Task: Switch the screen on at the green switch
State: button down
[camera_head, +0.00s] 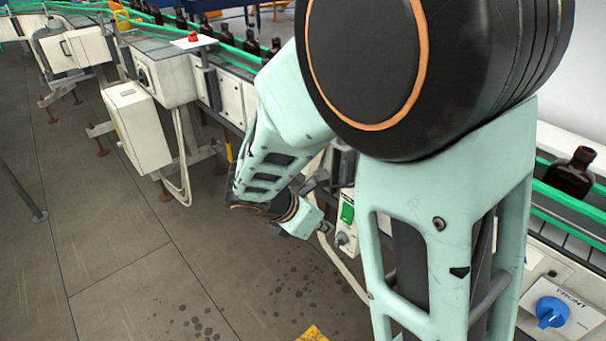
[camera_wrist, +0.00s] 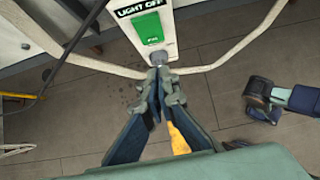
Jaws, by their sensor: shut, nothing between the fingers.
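The green switch (camera_head: 347,212) is on a pale box on the side of the conveyor in the head view. In the wrist view the green switch (camera_wrist: 148,28) is near the top, on a white panel under a label that reads "LIGHT OFF". A grey round knob (camera_wrist: 158,58) is just below it on the same panel. My gripper (camera_wrist: 159,76) is shut and empty, its fingertips just below or against the knob; I cannot tell whether they touch. In the head view my gripper (camera_head: 325,227) is low beside the switch box. I see no screen.
Brown bottles (camera_head: 570,173) stand on the green-railed conveyor. A blue knob (camera_head: 551,312) on a panel marked "FRONT" is at the lower right. A red button (camera_head: 193,37) sits on a box at the upper left. A pale cable (camera_wrist: 95,65) loops beside the switch panel.

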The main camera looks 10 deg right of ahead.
aim_at(346, 217)
jog(key=shift+w+d+f, duration=0.25)
jog(key=shift+w+d, duration=0.2)
jog(key=shift+d, duration=0.2)
jog(key=shift+w+d+f, duration=0.25)
jog(key=shift+w+d, duration=0.25)
jog(key=shift+d, duration=0.1)
jog(key=shift+w+d+f, duration=0.25)
jog(key=shift+w+d, duration=0.2)
jog(key=shift+d, duration=0.2)
jog(key=shift+w+d+f, duration=0.1)
jog(key=shift+w+d, duration=0.05)
jog(key=shift+d, duration=0.1)
jog(key=shift+r+p, duration=0.65)
jog(key=shift+r, duration=0.2)
